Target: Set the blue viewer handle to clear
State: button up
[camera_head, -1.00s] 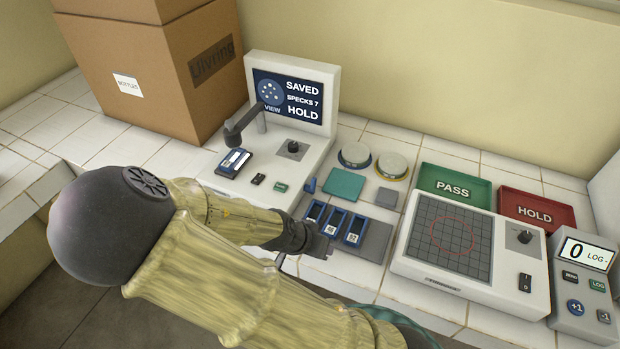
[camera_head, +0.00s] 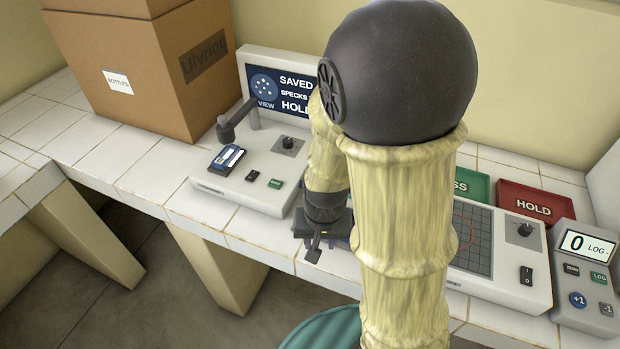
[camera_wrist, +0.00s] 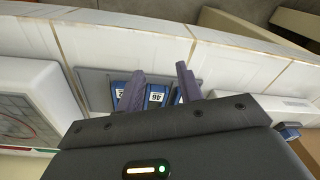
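The viewer (camera_head: 235,187) is a white unit with a dark screen (camera_head: 278,88) that reads SAVED, SPECKS and HOLD. In the head view my gripper (camera_head: 318,235) hangs right of the viewer.
A blue-labelled cassette (camera_head: 228,157) lies on the viewer base under a dark arm (camera_head: 236,122). The gridded unit (camera_head: 472,240), green tray (camera_head: 474,186), red HOLD tray (camera_head: 535,208) and counter (camera_head: 585,262) stand to the right. A cardboard box (camera_head: 135,75) stands behind left.

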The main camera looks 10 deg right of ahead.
jog(key=d+r+n, duration=0.1)
jog(key=d+r+n+t, duration=0.1)
jog(key=r, duration=0.1)
jog(key=d+r+b, duration=0.1)
jog(key=r, duration=0.1)
jog(key=shift+d+n+t, duration=0.15)
jog(key=shift+n+t, duration=0.15)
jog(key=shift+n, duration=0.1)
jog(key=shift+w, duration=0.1)
